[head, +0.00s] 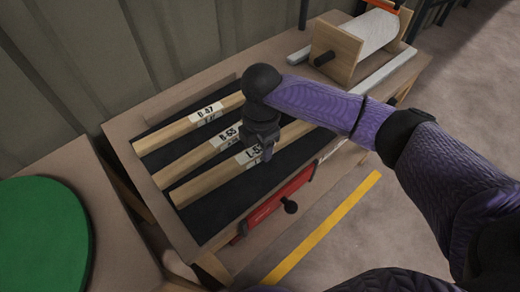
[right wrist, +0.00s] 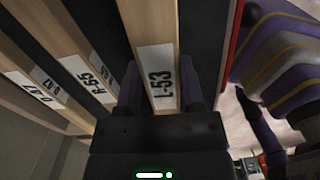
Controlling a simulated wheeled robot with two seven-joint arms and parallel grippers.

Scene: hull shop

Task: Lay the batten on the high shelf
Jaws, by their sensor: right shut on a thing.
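Three pale wooden battens with white labels lie side by side on a black mat (head: 220,208) on the bench. The labels seem to read D-47 on the far batten (head: 160,140), R-65 on the middle batten (head: 180,170) and L-53 on the near batten (head: 195,187). My right gripper (head: 262,153) is over the near batten. In the right wrist view its fingers stand on either side of the L-53 batten (right wrist: 150,25), shut on it at the label. The batten appears to lie on the mat. My left gripper and the high shelf are not in view.
A red tool (head: 272,206) with a black knob is at the bench's front edge. A white roll in a wooden holder (head: 335,50) stands at the back right. A green disc (head: 42,238) lies at the left. A corrugated wall (head: 150,45) rises behind the bench.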

